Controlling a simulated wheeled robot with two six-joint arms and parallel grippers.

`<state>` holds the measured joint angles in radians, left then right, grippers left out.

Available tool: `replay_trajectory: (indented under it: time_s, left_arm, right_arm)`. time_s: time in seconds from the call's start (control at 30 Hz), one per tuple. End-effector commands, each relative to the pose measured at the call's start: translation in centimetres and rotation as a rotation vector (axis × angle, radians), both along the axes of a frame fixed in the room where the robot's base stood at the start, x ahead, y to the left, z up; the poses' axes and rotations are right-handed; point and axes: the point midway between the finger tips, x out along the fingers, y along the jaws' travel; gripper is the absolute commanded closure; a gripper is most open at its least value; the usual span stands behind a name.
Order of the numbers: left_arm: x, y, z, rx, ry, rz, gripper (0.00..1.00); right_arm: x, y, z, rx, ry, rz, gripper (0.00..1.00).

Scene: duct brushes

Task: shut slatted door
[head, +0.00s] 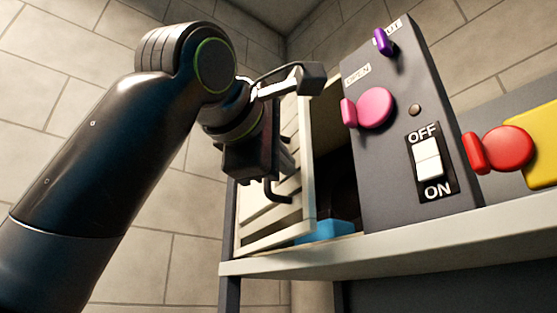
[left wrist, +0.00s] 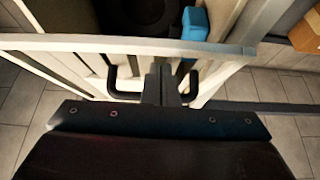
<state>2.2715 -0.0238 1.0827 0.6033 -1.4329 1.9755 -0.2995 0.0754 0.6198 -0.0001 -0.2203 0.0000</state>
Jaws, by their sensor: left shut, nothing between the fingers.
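The cream slatted door (head: 270,215) stands open at the left end of a grey cabinet, with a dark gap between it and the control panel. It also shows in the left wrist view (left wrist: 75,43), its edge running across the picture. My left gripper (head: 284,165) is at the slatted face, partly covering it. In the left wrist view the closed fingers (left wrist: 160,82) point at the door, between two dark bent bars; I cannot tell whether they touch it. My right gripper is not in view.
A blue object (head: 325,231) sits low in the opening behind the door. A grey panel (head: 385,150) with pink and purple knobs and an OFF/ON switch (head: 428,160) stands to the right. A shelf edge (head: 400,248) runs below. A red knob (head: 502,149) is farther right.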

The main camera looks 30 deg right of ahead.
Motion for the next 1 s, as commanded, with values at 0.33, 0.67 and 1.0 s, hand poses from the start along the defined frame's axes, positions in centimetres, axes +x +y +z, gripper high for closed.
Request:
replay_trajectory:
  time_s: [0.33, 0.67, 1.0]
  left_arm:
    - [0.1, -0.1, 0.0, 0.000, 0.000, 0.000, 1.00]
    - [0.0, 0.0, 0.0, 0.000, 0.000, 0.000, 1.00]
    - [-3.0, 3.8, -0.5, -0.003, -0.004, 0.002, 1.00]
  right_arm:
    - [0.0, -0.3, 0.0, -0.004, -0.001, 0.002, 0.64]
    - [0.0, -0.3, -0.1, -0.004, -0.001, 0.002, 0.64]
    - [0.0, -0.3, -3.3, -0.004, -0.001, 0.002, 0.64]
